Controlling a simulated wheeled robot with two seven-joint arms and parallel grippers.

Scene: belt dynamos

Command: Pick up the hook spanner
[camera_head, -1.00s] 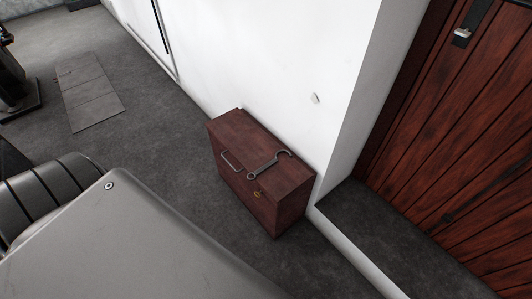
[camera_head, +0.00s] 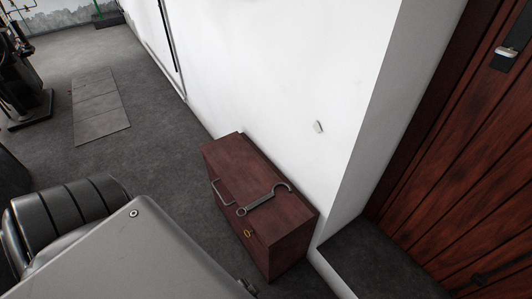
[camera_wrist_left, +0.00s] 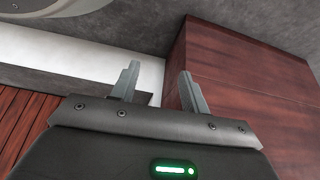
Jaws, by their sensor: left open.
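The hook spanner (camera_head: 264,199) is a grey metal tool with a curved hook at one end and a ring at the other. It lies flat on top of the dark red wooden cabinet (camera_head: 287,243). The left wrist view shows my left gripper (camera_wrist_left: 158,78) with its two grey fingers apart and nothing between them. The cabinet's wooden side (camera_wrist_left: 245,75) fills the right of that view, beside the fingers. The spanner does not show in the left wrist view. Neither gripper shows in the head view.
The cabinet stands against a white wall (camera_head: 290,80) and has a metal handle (camera_head: 221,192) and a brass fitting (camera_head: 248,233) on its front. A dark step (camera_head: 375,262) and a plank door (camera_head: 440,170) are at the right. Grey floor (camera_head: 150,155) lies open at the left.

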